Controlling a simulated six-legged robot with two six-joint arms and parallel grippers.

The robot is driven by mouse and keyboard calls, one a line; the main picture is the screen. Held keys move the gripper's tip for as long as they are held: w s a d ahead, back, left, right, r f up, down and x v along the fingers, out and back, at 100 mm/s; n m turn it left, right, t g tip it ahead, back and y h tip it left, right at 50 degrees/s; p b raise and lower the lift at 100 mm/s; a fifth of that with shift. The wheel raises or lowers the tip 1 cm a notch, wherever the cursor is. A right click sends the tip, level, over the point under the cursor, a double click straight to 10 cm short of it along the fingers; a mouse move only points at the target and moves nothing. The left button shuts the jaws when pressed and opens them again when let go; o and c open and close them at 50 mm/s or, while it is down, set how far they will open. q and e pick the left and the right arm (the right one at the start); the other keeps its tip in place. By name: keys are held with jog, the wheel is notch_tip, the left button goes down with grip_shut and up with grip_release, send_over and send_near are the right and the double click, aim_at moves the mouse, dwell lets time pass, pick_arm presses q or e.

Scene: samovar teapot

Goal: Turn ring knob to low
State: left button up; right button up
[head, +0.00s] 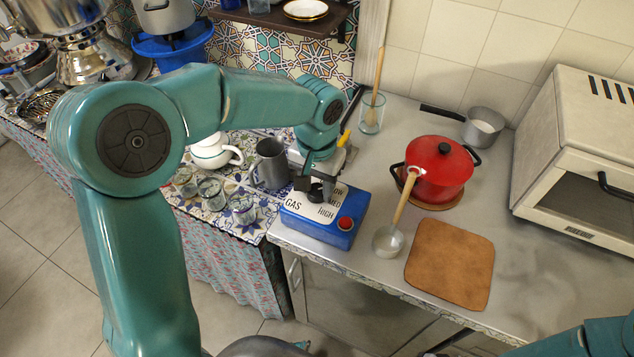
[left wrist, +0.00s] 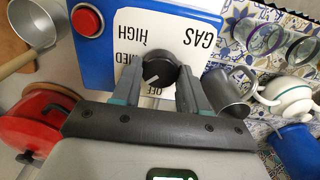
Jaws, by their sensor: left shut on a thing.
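A blue gas box (head: 345,219) with a white label plate stands at the left front edge of the grey counter. The plate reads GAS, MED and HIGH, with a partly covered word above MED; it shows upside down in the left wrist view, where OFF is also readable. The dark round knob (left wrist: 160,70) sits on the plate, with a small white mark on its lower left in that view. My left gripper (head: 322,192) is shut on the knob, one finger on each side. The fingers hide part of the knob and lettering.
A red button (head: 345,223) is on the box's right corner. A ladle (head: 388,241), a red pot (head: 438,168) and a brown board (head: 450,264) lie to the right. A grey mug (head: 271,165) and glasses stand close on the left.

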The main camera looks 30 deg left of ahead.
aim_at(316, 190)
pick_arm(q)
jog(key=shift+r, duration=0.1)
jog(key=o, duration=1.1)
jog(key=shift+s, duration=0.15)
jog(key=shift+c, duration=0.2)
jog(key=shift+r, duration=0.15)
notch_tip(316, 190, up, 16)
jog(key=p, duration=0.1)
